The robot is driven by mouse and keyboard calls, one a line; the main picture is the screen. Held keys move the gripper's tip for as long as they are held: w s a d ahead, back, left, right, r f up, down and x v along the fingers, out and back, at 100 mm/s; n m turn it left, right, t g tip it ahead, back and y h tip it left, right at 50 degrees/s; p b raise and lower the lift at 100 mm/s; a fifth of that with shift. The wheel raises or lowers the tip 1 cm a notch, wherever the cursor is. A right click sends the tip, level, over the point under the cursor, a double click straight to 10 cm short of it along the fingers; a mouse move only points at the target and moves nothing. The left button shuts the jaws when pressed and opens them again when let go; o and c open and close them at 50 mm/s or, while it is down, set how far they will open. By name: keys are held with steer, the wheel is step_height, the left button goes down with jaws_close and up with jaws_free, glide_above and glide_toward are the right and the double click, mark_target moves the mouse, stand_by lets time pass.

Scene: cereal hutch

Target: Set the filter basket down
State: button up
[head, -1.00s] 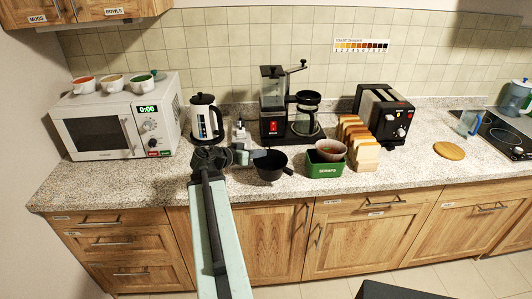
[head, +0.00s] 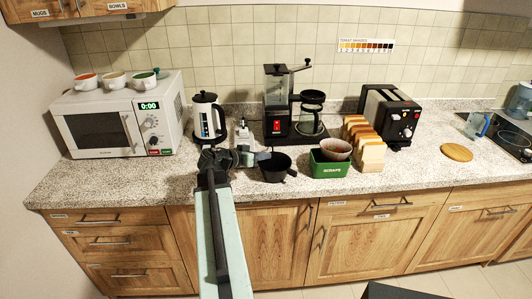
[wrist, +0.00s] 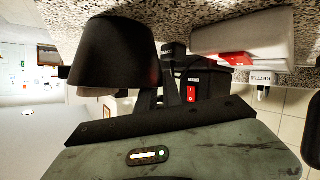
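The filter basket (head: 274,168) is a dark, tapered cup with a short handle toward the right. It is upright, low over the front of the counter (head: 110,185); whether its base touches the counter is unclear. My gripper (head: 257,158) is at its left side, shut on it. The exact hold is partly hidden.
Bread slices (head: 371,156) and a toaster (head: 390,115) stand farther right. The counter front left is clear.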

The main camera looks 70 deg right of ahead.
steer(key=o, duration=0.3)
steer(key=shift+r, duration=0.25)
steer(key=p+v, duration=0.4)
steer(key=v, duration=0.7)
steer(key=shift+w+a+p, duration=0.15)
steer(key=shift+a+p, duration=0.15)
steer(key=shift+a, duration=0.05)
steer(key=shift+r, duration=0.15)
